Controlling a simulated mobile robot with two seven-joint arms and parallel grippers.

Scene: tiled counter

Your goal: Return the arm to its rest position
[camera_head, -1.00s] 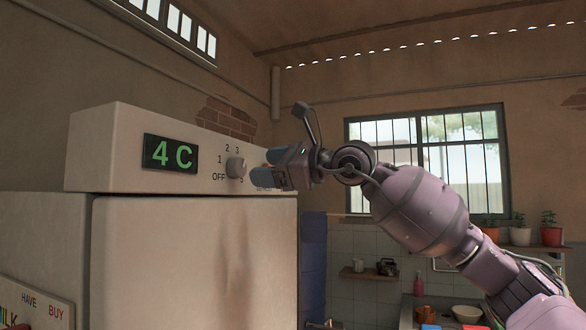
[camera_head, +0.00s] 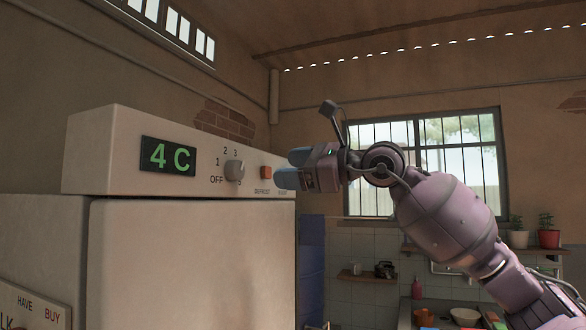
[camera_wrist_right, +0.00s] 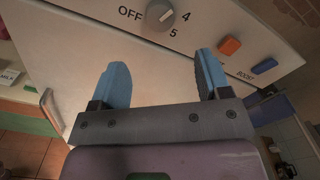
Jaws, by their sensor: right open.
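My right gripper (camera_head: 290,168) is raised in front of the right end of the fridge's control panel, and its blue fingers point left toward it. In the right wrist view, the two blue fingers of the right gripper (camera_wrist_right: 160,85) are spread apart with nothing between them. The grey dial (camera_head: 235,170) stands left of the fingers, clear of them, and also shows in the wrist view (camera_wrist_right: 160,14). My left gripper is not in view.
The fridge (camera_head: 190,260) has a green "4 C" display (camera_head: 168,157) and an orange button (camera_head: 266,172). A blue button (camera_wrist_right: 264,66) sits beside the orange one. A barred window (camera_head: 425,150), potted plants (camera_head: 548,232) and a small shelf (camera_head: 365,276) stand behind my arm.

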